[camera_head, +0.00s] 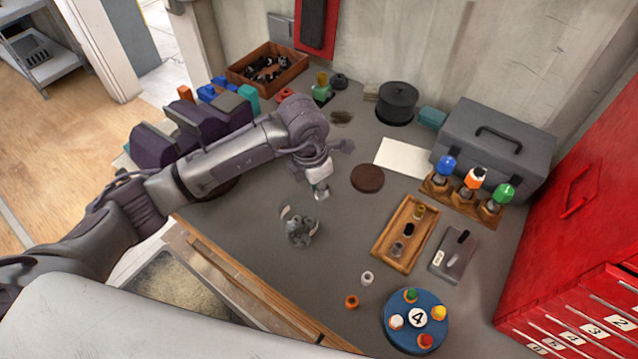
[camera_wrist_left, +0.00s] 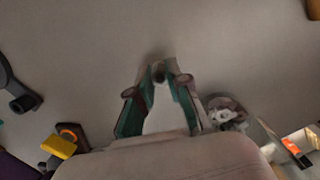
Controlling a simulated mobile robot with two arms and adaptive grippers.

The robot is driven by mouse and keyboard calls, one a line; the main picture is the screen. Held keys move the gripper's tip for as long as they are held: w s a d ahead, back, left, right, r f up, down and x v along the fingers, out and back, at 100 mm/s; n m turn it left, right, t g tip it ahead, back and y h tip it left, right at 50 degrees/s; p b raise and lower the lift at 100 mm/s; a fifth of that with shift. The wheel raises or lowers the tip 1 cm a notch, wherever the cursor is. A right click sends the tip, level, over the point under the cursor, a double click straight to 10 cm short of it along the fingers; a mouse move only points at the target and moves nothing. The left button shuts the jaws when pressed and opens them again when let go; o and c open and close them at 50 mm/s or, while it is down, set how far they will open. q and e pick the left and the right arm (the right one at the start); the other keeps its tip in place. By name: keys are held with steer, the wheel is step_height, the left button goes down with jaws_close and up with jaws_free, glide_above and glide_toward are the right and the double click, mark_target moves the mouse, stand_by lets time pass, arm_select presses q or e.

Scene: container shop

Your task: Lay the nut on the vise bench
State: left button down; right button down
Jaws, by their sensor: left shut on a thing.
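My left gripper (camera_head: 320,188) hangs over the grey table, just above and behind a clear jar (camera_head: 297,240) of small grey metal pieces. In the left wrist view its green-sided fingers (camera_wrist_left: 160,82) are shut on a small dark round thing (camera_wrist_left: 158,71), which looks like the nut; its shape is mostly hidden. The jar also shows in the wrist view (camera_wrist_left: 228,110), right of the fingers. A dark purple blocky device (camera_head: 195,120) stands on the left, partly behind my arm; I cannot tell whether it is the vise. My right gripper is out of view.
A dark round disc (camera_head: 367,178) and white sheet (camera_head: 403,157) lie right of the gripper. Further right are a wooden tray (camera_head: 380,247), a bottle rack (camera_head: 455,196) and a grey toolbox (camera_head: 490,130). A blue turntable (camera_head: 400,337) sits in front. The table around the jar is clear.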

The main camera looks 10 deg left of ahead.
arm_select(q)
steer(key=shift+f, duration=0.15)
steer(key=c, duration=1.1)
jaws_free()
steer(key=shift+r, duration=0.6)
steer(key=shift+s+a+r+b, duration=0.2)
steer(key=shift+r+b, duration=0.45)
steer(key=shift+r, duration=1.2)
steer(key=shift+s+a+r+b, duration=0.25)
steer(key=shift+r+b, duration=0.4)
steer(key=shift+r, duration=1.2)
steer(key=shift+s+a+r+b, duration=0.2)
steer(key=shift+r+b, duration=0.45)
steer(key=shift+r, duration=1.2)
steer(key=shift+f, duration=0.1)
